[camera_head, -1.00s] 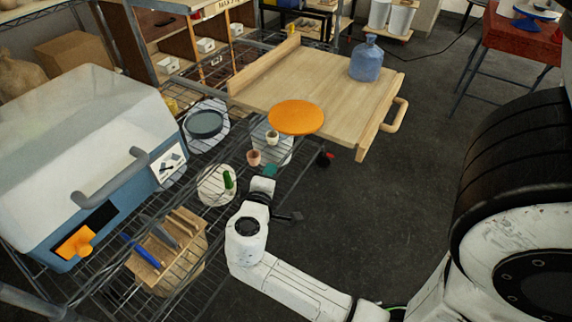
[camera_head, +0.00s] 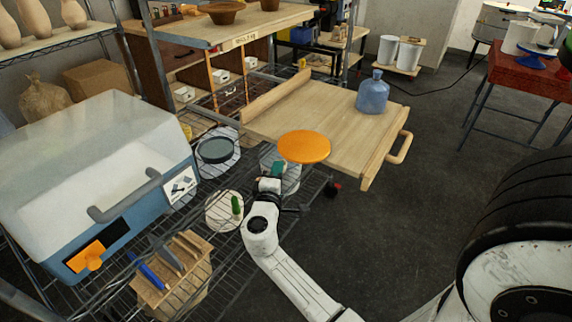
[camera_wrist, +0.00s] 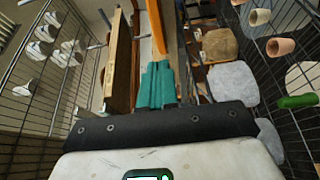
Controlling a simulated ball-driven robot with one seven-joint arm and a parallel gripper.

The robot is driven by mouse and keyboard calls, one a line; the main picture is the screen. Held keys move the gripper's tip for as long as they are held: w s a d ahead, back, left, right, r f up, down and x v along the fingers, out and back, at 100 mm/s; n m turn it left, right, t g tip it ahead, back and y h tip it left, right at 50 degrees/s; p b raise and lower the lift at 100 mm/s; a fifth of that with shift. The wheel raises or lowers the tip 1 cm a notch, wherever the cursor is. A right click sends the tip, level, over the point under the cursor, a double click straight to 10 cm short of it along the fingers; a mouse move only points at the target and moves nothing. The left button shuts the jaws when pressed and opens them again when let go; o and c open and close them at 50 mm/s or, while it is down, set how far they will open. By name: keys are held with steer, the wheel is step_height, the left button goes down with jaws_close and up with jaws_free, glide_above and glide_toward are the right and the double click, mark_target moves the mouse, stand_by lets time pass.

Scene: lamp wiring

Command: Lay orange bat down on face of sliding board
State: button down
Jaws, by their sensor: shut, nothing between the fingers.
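The orange bat (camera_head: 304,147) is a flat round disc. In the head view it lies level, overlapping the near left edge of the sliding board (camera_head: 325,108); I cannot tell whether it touches the board. The sliding board is pale wood with a raised strip along its far left side and a handle at right. The fingers also show in the wrist view (camera_wrist: 156,86), below a narrow orange strip that looks like the bat's edge.
A blue water jug (camera_head: 372,92) stands on the board's far right part. A wire rack (camera_head: 215,235) below holds a dark round disc (camera_head: 215,150), a green item (camera_head: 236,205) and a wooden tool block (camera_head: 172,275). A blue-and-white kiln-like box (camera_head: 100,180) stands left.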

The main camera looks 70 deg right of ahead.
mark_target(304, 162)
steer(key=shift+s+d, duration=0.9)
steer(key=shift+d, duration=0.3)
steer(key=s+d, duration=0.1)
steer(key=s+d+b, duration=0.1)
steer(key=d, duration=0.1)
steer(key=s+d+b, duration=0.1)
steer(key=shift+s+d+f, duration=0.1)
steer(key=shift+d+f, duration=0.1)
steer(key=shift+d, duration=0.2)
steer(key=shift+s+d+r+b, duration=0.15)
steer(key=shift+s+d+b, duration=0.15)
steer(key=shift+d+b, duration=0.1)
